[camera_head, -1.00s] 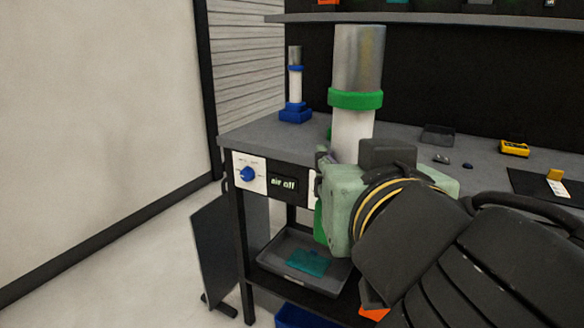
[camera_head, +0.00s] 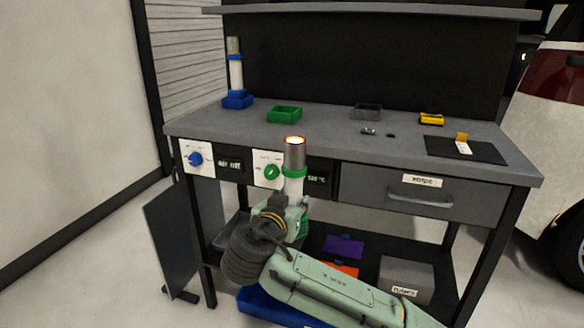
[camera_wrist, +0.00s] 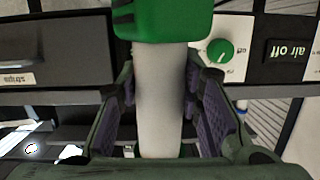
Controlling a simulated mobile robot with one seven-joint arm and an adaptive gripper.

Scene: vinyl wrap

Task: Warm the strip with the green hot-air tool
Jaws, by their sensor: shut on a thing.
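My gripper (camera_head: 291,204) is shut on the white body of the green hot-air tool (camera_head: 294,173), holding it upright in front of the bench. The tool has a green collar and a metal nozzle, whose top rim glows orange. In the wrist view the purple-padded fingers (camera_wrist: 160,95) flank the white handle (camera_wrist: 158,85) below the green collar (camera_wrist: 160,18). A white strip-like piece with small dark marks (camera_head: 463,148) lies on a black mat (camera_head: 440,148) at the bench's right, beside a small yellow block (camera_head: 462,137).
The green holder (camera_head: 284,114) is empty; the blue tool (camera_head: 235,75) stands in its own. The green knob (camera_head: 271,172) has a lit, hard-to-read display; the blue knob's display (camera_head: 229,164) reads air off. A labelled drawer (camera_head: 420,190) is shut.

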